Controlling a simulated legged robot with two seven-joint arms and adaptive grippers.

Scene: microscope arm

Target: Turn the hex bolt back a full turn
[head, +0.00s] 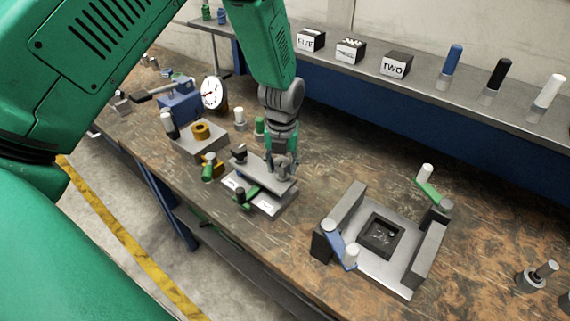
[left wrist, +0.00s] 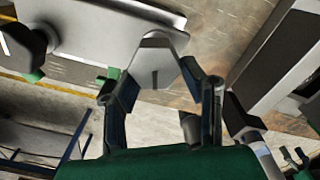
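No hex bolt can be told for sure; a small brass-coloured piece (head: 201,130) on a grey block is too small to tell as a bolt. My left gripper (head: 284,172) points down at the right end of a raised grey plate (head: 262,168), which has dark knobs and green levers around it. The grey plate (left wrist: 95,38) lies beyond. My right gripper is out of view.
A grey fixture (head: 385,270) with a dark square recess and blue and green levers stands to the right. A white dial gauge (head: 211,93) and a blue vise (head: 180,105) stand behind to the left.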

